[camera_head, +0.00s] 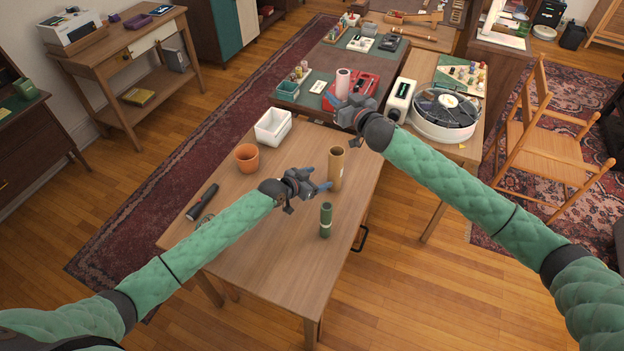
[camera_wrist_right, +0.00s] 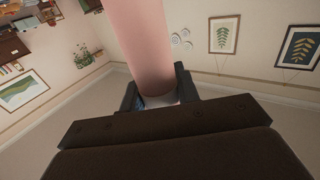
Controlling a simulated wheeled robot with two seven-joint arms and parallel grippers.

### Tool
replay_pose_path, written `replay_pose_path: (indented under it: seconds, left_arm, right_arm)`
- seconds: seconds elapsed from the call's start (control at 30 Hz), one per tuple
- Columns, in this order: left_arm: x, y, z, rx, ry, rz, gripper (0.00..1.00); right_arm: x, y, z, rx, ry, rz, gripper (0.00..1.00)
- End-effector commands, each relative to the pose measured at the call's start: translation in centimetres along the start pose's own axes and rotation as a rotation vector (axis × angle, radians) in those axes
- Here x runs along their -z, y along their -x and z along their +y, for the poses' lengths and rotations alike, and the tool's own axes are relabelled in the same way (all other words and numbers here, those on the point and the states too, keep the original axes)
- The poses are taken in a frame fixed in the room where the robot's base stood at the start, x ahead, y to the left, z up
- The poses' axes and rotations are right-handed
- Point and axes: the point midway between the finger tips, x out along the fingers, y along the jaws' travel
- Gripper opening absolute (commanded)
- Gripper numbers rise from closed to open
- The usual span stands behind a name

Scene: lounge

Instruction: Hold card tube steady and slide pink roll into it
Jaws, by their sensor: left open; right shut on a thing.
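The brown card tube (camera_head: 336,165) stands upright on the wooden table, with its open end up. My left gripper (camera_head: 322,182) is open, its fingertips pointing at the lower part of the tube and close to it. I cannot tell whether they touch it. My right gripper (camera_head: 342,100) is shut on the pink roll (camera_head: 343,82) and holds it upright in the air, above and beyond the tube in the head view. In the right wrist view the pink roll (camera_wrist_right: 145,45) sits between the two fingers. The roll is apart from the tube.
A turntable (camera_head: 444,112) is on a side table at right. The table's front is clear.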

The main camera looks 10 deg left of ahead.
Motion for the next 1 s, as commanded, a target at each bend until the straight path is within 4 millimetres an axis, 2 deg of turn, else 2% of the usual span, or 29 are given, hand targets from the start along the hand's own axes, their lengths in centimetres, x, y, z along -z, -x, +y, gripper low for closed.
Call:
replay_pose_path:
  seconds: [0.3, 0.5, 0.73, 1.0]
  left_arm:
    - [0.1, -5.2, 0.0, 0.000, 0.001, 0.001, 0.71]
    - [0.1, -8.0, 0.0, 0.000, 0.001, 0.000, 0.71]
    - [0.1, -9.7, 0.0, 0.001, -0.001, 0.001, 0.71]
    - [0.0, -9.9, 0.0, 0.001, 0.000, 0.000, 0.71]
  right_arm:
    - [0.0, 0.0, 0.0, 0.000, 0.000, 0.000, 0.09]
    - [0.0, 0.0, 0.0, 0.000, 0.000, 0.000, 0.09]
    - [0.0, 0.0, 0.0, 0.000, 0.000, 0.000, 0.09]
    - [0.0, 0.0, 0.0, 0.000, 0.000, 0.000, 0.09]
